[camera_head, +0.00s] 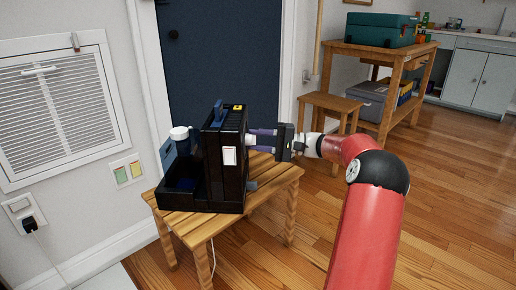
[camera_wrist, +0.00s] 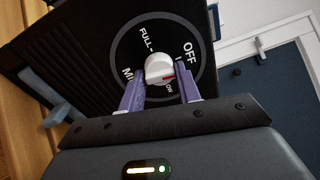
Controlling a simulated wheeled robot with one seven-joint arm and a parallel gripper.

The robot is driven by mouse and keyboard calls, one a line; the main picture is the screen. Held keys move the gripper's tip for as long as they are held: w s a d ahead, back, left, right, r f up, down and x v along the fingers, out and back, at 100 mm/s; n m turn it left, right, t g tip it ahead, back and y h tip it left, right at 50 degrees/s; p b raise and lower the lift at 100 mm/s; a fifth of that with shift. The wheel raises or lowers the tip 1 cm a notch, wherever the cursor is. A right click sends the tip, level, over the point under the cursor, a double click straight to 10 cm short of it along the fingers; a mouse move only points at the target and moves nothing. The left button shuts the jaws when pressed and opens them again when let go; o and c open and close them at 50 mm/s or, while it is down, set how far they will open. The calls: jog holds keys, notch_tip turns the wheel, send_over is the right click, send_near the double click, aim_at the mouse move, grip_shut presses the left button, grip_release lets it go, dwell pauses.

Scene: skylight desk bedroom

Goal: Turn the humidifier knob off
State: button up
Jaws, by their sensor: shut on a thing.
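The humidifier (camera_head: 226,165) is a black box standing on a small wooden table. Its white round knob (camera_wrist: 160,68) shows in the wrist view on a black dial (camera_wrist: 130,52) with OFF, FULL and partly hidden labels. A red mark on the knob lies at its lower right, close to the right finger; the exact setting is hard to tell. My gripper (camera_wrist: 159,76) has its two purple fingers shut on the knob, one on each side. In the head view my gripper (camera_head: 262,138) reaches the humidifier's right side, and the knob is mostly hidden there.
A wooden stool (camera_head: 331,103) and a workbench (camera_head: 385,50) with a green case (camera_head: 380,30) stand behind at right. The wooden floor at right is open.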

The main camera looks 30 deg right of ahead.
jog(key=shift+f+n+b, duration=0.15)
jog(key=shift+n+b, duration=0.5)
jog(key=shift+n, duration=0.25)
jog(key=o, duration=1)
jog(key=shift+c, duration=0.2)
jog(key=p+v, duration=0.1)
jog(key=v, duration=0.7)
jog(key=shift+w, duration=0.1)
